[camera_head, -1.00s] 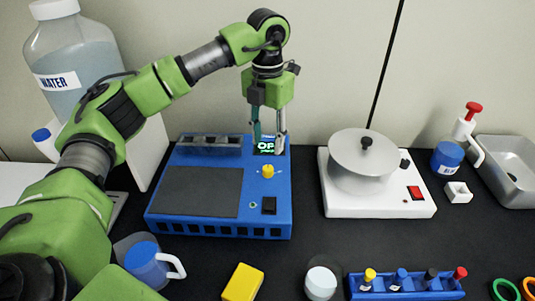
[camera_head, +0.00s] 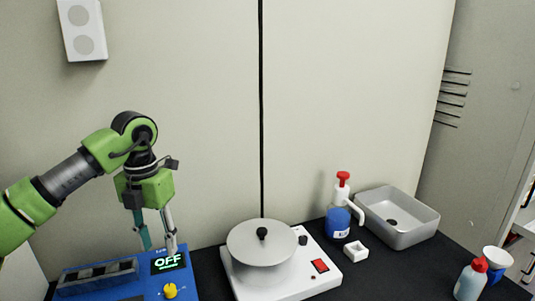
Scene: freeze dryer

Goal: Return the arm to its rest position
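My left arm (camera_head: 68,177), green with grey joints, comes in from the left and bends down at the wrist. My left gripper (camera_head: 158,248) points down over the back of the blue device (camera_head: 115,291), near its display (camera_head: 168,262), which reads OFF. Its two fingers are apart with nothing between them. I cannot tell whether the tips touch the device. The device's yellow knob (camera_head: 170,290) shows at the bottom edge; its front is out of frame. My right arm and gripper are not in view.
Right of the blue device stands a white unit (camera_head: 315,281) with a round grey lid (camera_head: 262,243). Beyond are a blue bottle with a red pump (camera_head: 338,222), a small white box (camera_head: 355,251), a metal basin (camera_head: 400,218) and a red-capped bottle (camera_head: 470,280). The wall behind is mostly clear.

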